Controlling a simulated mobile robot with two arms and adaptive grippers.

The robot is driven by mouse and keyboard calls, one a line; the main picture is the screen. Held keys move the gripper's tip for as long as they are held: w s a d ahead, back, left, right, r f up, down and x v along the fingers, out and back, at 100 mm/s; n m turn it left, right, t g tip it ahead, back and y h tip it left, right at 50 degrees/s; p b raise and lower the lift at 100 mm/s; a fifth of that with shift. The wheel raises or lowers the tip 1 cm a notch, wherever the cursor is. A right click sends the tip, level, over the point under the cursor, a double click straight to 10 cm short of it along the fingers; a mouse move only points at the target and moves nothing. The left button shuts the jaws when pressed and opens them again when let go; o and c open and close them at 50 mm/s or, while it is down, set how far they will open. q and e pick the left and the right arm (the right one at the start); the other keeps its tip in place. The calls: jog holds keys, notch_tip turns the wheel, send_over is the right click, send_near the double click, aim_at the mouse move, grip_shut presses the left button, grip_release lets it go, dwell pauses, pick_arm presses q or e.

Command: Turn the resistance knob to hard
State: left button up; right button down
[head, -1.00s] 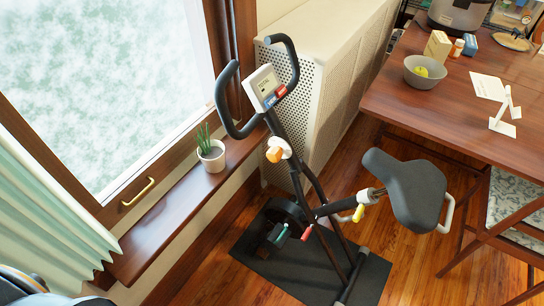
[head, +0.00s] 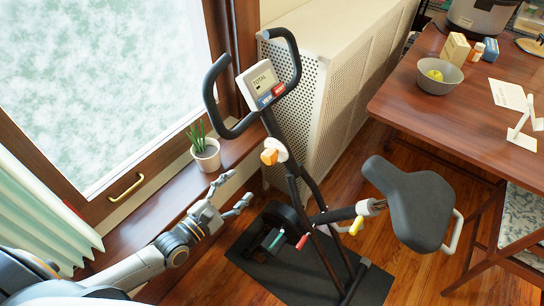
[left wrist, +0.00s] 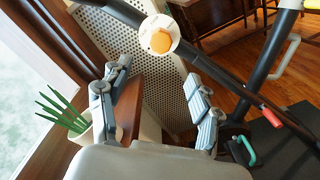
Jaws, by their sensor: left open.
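The resistance knob (head: 270,156) is orange on a white round plate, on the dark post of the exercise bike. It also shows in the left wrist view (left wrist: 161,41), beyond my fingers and near the top middle. My left gripper (head: 234,191) is open and empty, left of and below the knob in the head view, apart from it. In the left wrist view its two fingers (left wrist: 158,105) are spread wide with nothing between them. Any hard or easy marking on the plate is too small to read. My right gripper is not in view.
A potted plant (head: 205,155) stands on the window sill close to my left gripper. The bike's handlebar and display (head: 258,84) are above the knob. The seat (head: 408,198) is to the right, and a perforated radiator cover (head: 345,70) stands behind.

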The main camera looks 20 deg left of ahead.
aim_at(266, 160)
pick_arm(q)
jog(key=x, duration=1.3)
jog(key=shift+w+d+r, duration=0.1)
jog(key=shift+w+d, duration=0.05)
jog(key=shift+w, duration=0.2)
jog(key=c, duration=1.2)
